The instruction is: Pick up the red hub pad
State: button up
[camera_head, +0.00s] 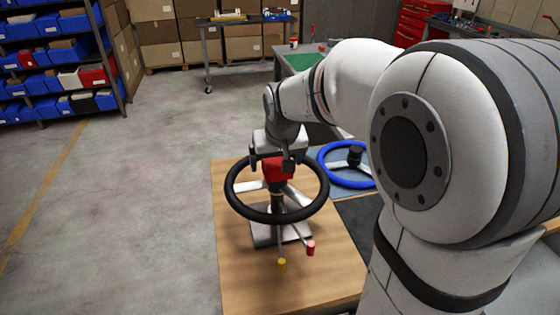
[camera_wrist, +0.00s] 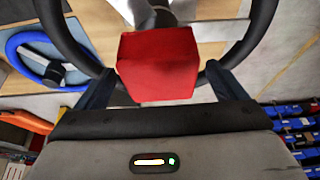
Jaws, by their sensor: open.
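The red hub pad (camera_head: 277,169) is a block at the centre of a black steering wheel (camera_head: 236,202) with pale spokes. The wheel is on an upright stand with a metal base (camera_head: 265,237) on the wooden table. My gripper (camera_head: 271,165) is over the hub, pointing down, with its fingers open on either side of the pad. In the wrist view the red pad (camera_wrist: 158,66) lies between the two dark fingers of my gripper (camera_wrist: 160,74), with a visible gap at each side. The black rim (camera_wrist: 262,20) curves around them.
A blue steering wheel (camera_head: 322,165) lies to the right on a blue mat. Yellow (camera_head: 282,265) and red (camera_head: 311,248) knobs on thin rods stand in front of the base. The wooden tabletop (camera_head: 238,280) is clear at front left. Blue-bin shelves (camera_head: 60,60) stand far left.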

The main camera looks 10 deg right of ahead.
jog(key=shift+c, duration=0.3)
jog(key=c, duration=1)
